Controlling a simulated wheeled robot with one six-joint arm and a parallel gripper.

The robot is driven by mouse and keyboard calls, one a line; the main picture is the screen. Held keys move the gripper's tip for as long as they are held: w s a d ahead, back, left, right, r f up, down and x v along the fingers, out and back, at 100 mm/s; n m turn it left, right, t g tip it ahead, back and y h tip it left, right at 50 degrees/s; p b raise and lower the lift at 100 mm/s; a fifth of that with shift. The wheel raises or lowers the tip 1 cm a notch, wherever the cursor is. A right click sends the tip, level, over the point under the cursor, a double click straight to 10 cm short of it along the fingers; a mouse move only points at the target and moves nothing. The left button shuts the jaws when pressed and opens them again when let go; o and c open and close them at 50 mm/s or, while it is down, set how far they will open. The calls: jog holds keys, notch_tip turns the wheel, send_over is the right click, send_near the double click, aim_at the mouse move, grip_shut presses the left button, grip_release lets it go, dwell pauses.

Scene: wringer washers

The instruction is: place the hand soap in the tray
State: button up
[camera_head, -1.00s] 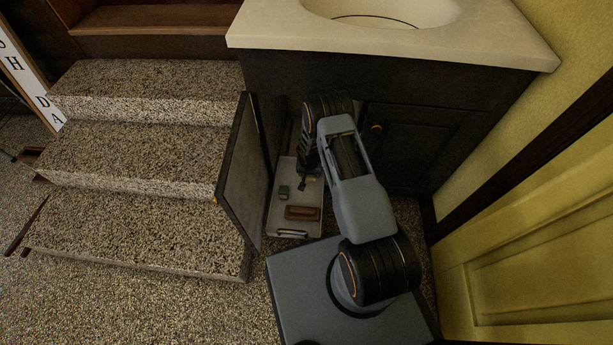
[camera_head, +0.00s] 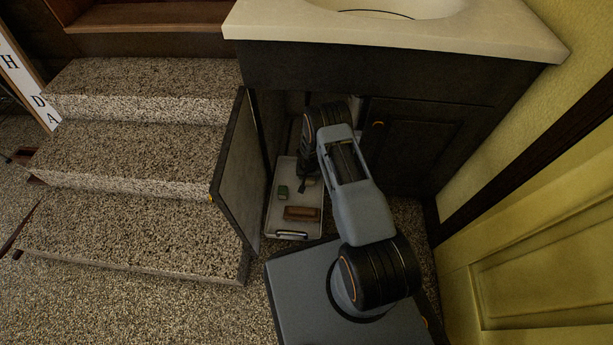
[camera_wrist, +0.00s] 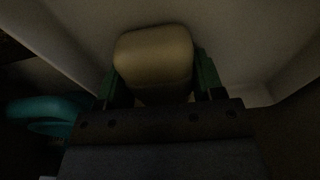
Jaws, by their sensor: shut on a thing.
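The hand soap appears to be the beige, rounded block (camera_wrist: 153,52) in the wrist view. My gripper (camera_wrist: 155,78) is shut on it, with a green finger on each side. The tray (camera_head: 272,220) is a shallow, pale tray inside the open cabinet in the head view. My gripper (camera_head: 309,182) is over the tray's far right part there. The soap is hard to make out in the head view, and I cannot tell its height above the tray.
A brown block (camera_head: 301,213) and a small green block (camera_head: 282,191) lie in the tray. The open cabinet door (camera_head: 237,175) stands close on the left. The countertop (camera_head: 400,45) overhangs above. A teal object (camera_wrist: 45,115) shows in the wrist view.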

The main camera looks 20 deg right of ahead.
jog(key=o, duration=1.1)
jog(key=shift+f, duration=0.1)
jog(key=r+p, duration=0.1)
jog(key=r, duration=0.3)
jog(key=s+r+p, duration=0.1)
jog(key=r+p, duration=0.1)
jog(key=r, duration=0.2)
jog(key=r+p, duration=0.2)
jog(key=r, duration=0.2)
jog(key=shift+s+a+r, duration=0.1)
jog(key=shift+s+a, duration=0.25)
